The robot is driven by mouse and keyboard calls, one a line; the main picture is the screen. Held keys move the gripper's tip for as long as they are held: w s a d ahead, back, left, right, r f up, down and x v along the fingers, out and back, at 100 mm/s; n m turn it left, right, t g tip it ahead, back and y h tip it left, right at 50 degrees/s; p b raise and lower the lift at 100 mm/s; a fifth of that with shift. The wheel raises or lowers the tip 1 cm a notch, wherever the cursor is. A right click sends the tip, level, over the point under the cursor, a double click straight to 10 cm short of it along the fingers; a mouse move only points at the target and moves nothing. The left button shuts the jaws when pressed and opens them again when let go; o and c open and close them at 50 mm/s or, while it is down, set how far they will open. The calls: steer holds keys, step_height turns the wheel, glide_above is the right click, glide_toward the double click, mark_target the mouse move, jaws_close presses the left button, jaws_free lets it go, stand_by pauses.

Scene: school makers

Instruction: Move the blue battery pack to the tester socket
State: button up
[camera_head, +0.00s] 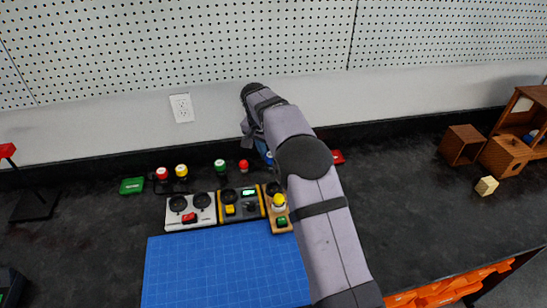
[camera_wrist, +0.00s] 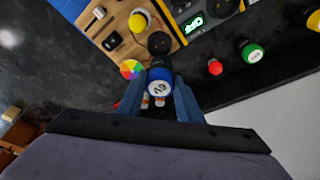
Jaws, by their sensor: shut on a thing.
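My gripper (camera_wrist: 160,76) is shut on the blue battery pack (camera_wrist: 159,87), a short blue cylinder with a white marked end, in the wrist view. In the head view my arm hides most of the gripper, behind the row of devices. The tester (camera_head: 241,204) is a black and yellow box with a lit green display and a round black socket (camera_head: 229,195). It also shows at the top of the wrist view (camera_wrist: 196,22). The pack appears apart from the tester, near the wooden board (camera_wrist: 123,50). Whether it touches the counter is hidden.
A white device (camera_head: 190,221) with two black sockets stands left of the tester. Red, yellow and green packs (camera_head: 220,166) stand behind. A multicoloured disc (camera_wrist: 131,69) is close beside my gripper. A blue mat (camera_head: 225,267) lies in front; wooden boxes (camera_head: 461,145) stand right.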

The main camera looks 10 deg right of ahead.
steer(key=a+f+n+y+p, duration=0.2)
steer(key=a+n, duration=0.7)
steer(key=a, duration=0.6)
steer(key=shift+f+t+p, duration=0.4)
steer(key=shift+f+p, duration=0.2)
steer(key=shift+p, duration=0.25)
steer(key=shift+f, duration=0.1)
steer(key=shift+f+b, duration=1.95)
steer(key=shift+f, duration=0.85)
steer(key=shift+f+b, duration=0.3)
steer(key=shift+f, duration=0.35)
steer(key=o, duration=0.9)
steer(key=shift+c, duration=0.2)
steer(key=shift+s, duration=0.1)
